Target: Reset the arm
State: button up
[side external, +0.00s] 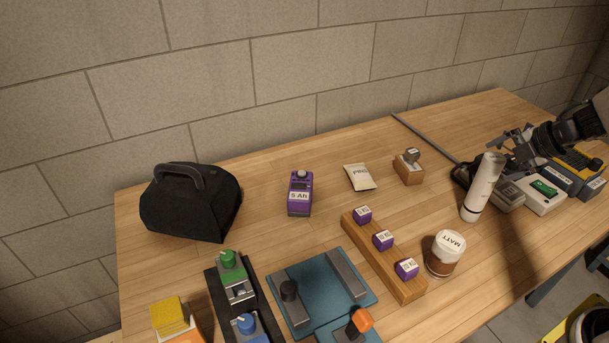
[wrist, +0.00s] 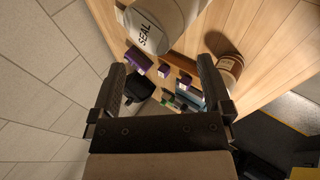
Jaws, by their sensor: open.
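My gripper (side external: 518,148) is at the right of the side external view, above the back right part of the table. In the wrist view its two fingers (wrist: 162,76) are spread apart with nothing held between them. A white cylinder (side external: 482,188) stands upright on the table, just left of and below my gripper. In the wrist view a large white cylinder marked SEAL (wrist: 165,25) is close, beyond the fingertips. I cannot tell whether it touches them.
Boxes and devices (side external: 545,195) crowd the table under my arm. A MATT jar (side external: 443,255), wooden rack (side external: 388,262), purple device (side external: 300,194) and black bag (side external: 190,208) stand further left. A grey rod (side external: 425,138) lies at the back. Bare wood (side external: 260,235) shows near the bag.

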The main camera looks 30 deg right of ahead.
jog(key=shift+d+r+m, duration=0.15)
jog(key=shift+d+m, duration=0.45)
jog(key=shift+d, duration=0.45)
jog(key=w+r+m+h, duration=0.1)
jog(key=w+d+r+m+t+h, duration=0.1)
jog(key=w+r, duration=0.1)
jog(key=shift+r+m, duration=0.1)
jog(key=shift+m, duration=0.2)
jog(key=shift+w+a+m+t+h, duration=0.45)
jog(key=shift+a+m, duration=0.3)
jog(key=shift+m, duration=0.25)
jog(key=shift+w+a+m, duration=0.2)
jog(key=shift+a+m, duration=0.3)
jog(key=shift+m, duration=0.2)
jog(key=a+m, duration=0.2)
jog(key=m+g, duration=0.6)
jog(key=m, duration=0.4)
send_over(462, 245)
jog(key=shift+y, duration=0.35)
notch_tip(462, 245, down, 7)
jog(key=shift+f, duration=0.2)
